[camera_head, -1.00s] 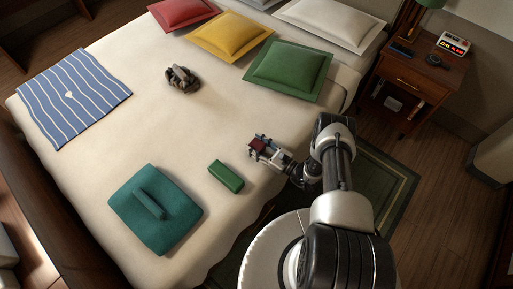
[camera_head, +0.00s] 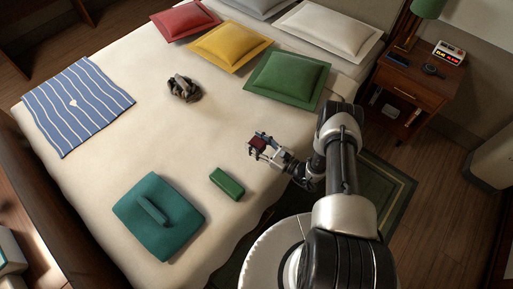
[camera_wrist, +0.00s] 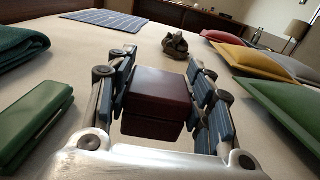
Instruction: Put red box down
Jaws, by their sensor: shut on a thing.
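A dark red box (camera_wrist: 157,102) sits between the fingers of my gripper (camera_wrist: 160,85) in the wrist view. My gripper is shut on it. In the head view the red box (camera_head: 258,143) shows at the tip of my gripper (camera_head: 261,146), over the cream bed (camera_head: 185,125), near its right edge. I cannot tell how far the box is above the bed cover.
A green box (camera_head: 227,184) lies left of my gripper, and a folded teal cloth (camera_head: 130,206) farther left. A grey-brown bundle (camera_head: 183,89), green pillow (camera_head: 288,80), yellow pillow (camera_head: 230,45) and striped blue cloth (camera_head: 77,105) lie farther back. The middle of the bed is clear.

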